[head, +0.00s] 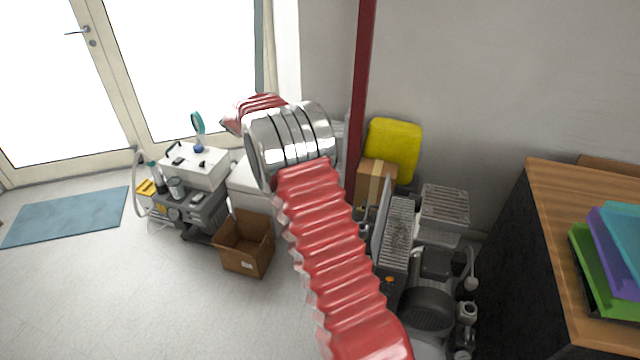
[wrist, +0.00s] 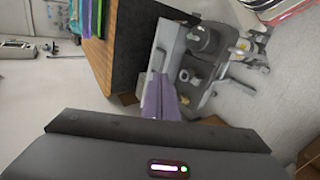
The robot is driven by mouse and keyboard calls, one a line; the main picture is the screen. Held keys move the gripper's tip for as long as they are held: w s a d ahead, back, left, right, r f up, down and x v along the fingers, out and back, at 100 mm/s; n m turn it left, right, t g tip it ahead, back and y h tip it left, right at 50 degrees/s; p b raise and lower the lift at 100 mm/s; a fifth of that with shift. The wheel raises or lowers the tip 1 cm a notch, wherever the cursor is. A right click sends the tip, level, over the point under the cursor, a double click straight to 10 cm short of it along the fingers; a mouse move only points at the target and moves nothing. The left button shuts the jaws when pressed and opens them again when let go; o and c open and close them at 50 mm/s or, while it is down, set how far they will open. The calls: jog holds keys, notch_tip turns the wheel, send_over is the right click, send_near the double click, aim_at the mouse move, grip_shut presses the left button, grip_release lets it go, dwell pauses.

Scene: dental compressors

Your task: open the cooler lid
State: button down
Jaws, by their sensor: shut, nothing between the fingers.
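A white box that looks like the cooler (head: 243,188) stands behind the cardboard box in the head view. My red arm and its metal rings cover much of it. Its pale top looks flat, but whether the lid is fully down cannot be made out. My gripper (wrist: 161,92) shows in the wrist view as two purplish fingers close together, with nothing between them. In the head view my gripper is hidden behind my own arm. No cooler can be made out in the wrist view.
An open cardboard box (head: 245,244) stands on the floor before the white box. A dental cart (head: 195,185) is to its left. Grey compressor machinery (head: 425,270) and a wooden-topped cabinet (head: 560,215) are on the right. A yellow container (head: 392,148) is by the wall.

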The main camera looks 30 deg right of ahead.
jog(key=s+a+r+n+t+y, duration=0.45)
jog(key=s+a+r+t, duration=0.25)
jog(key=s+a+r, duration=0.45)
jog(key=s+a+n+t+y, duration=0.1)
jog(key=s+a+n+t, duration=0.1)
jog(key=s, duration=0.5)
jog(key=s+a+n+t+y, duration=0.2)
jog(key=s+a+t, duration=0.2)
jog(key=s+a, duration=0.3)
jog(key=shift+s+a+f, duration=0.15)
jog(key=shift+s+a, duration=0.05)
jog(key=shift+a, duration=0.05)
